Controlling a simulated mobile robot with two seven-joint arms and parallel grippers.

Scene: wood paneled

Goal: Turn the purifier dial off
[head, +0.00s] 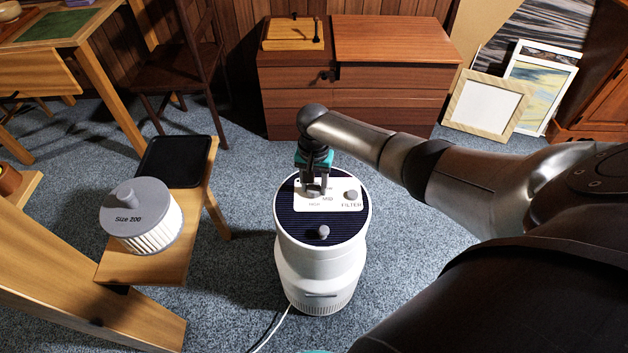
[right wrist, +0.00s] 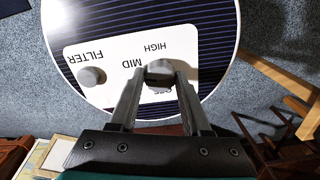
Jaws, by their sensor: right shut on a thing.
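The white purifier (head: 318,262) stands upright on the carpet, with a dark striped round top and a white label panel (head: 338,202). My right gripper (head: 313,188) reaches down onto this panel from above. In the right wrist view its fingers (right wrist: 160,82) are shut on the grey dial (right wrist: 159,70), one on each side. The words MID and HIGH show beside the dial; another label is mostly hidden by the fingers. I cannot tell where the dial points.
A grey FILTER knob (head: 351,195) and another grey knob (head: 323,232) stick up from the purifier top. A Size 200 filter (head: 142,218) and a black tray (head: 172,160) sit on the wooden bench at left. A wooden chest (head: 360,90) stands behind. A cord trails in front.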

